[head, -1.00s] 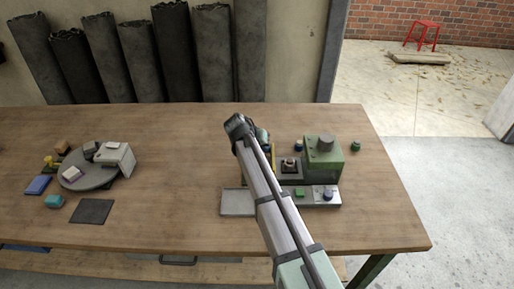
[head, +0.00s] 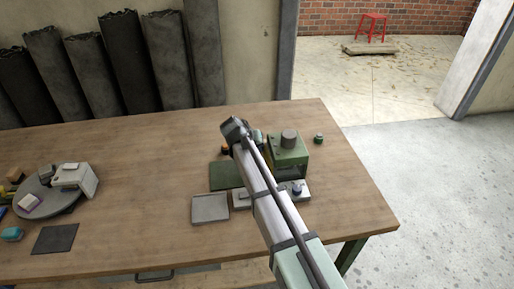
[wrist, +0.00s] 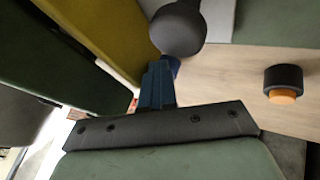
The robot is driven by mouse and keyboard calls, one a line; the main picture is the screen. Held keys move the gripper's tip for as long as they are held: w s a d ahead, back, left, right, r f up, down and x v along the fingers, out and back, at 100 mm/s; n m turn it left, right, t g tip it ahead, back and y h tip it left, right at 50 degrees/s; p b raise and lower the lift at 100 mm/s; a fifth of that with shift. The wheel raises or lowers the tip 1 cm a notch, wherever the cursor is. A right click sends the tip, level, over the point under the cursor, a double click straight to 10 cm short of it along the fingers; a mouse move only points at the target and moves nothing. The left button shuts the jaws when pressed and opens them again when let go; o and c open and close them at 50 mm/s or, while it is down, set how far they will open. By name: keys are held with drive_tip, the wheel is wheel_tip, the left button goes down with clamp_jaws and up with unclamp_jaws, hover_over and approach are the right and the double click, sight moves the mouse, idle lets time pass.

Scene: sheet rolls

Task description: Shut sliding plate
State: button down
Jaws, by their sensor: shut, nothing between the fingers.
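A flat dark green plate (head: 225,175) lies left of my arm in the head view, in front of the green box (head: 289,155) side of the fixture; my arm hides its right part. In the wrist view my gripper (wrist: 160,68) is shut and empty. Its blue fingers point at a dark grey round knob (wrist: 178,28), with the tips right by it; whether they touch, I cannot tell. A yellow strip (wrist: 110,35) and a dark green panel (wrist: 50,60) are at the left there. In the head view my arm hides the fingers.
A grey tray (head: 210,208) lies in front of the plate. A panel with a blue knob (head: 297,188) is right of my arm. A black and orange button piece (wrist: 283,82) stands on the wood. A turntable (head: 48,196) is far left; the table between is mostly clear.

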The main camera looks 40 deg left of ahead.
drive_tip(key=shift+s+a, duration=1.3)
drive_tip(key=v, duration=1)
drive_tip(key=shift+s, duration=0.1)
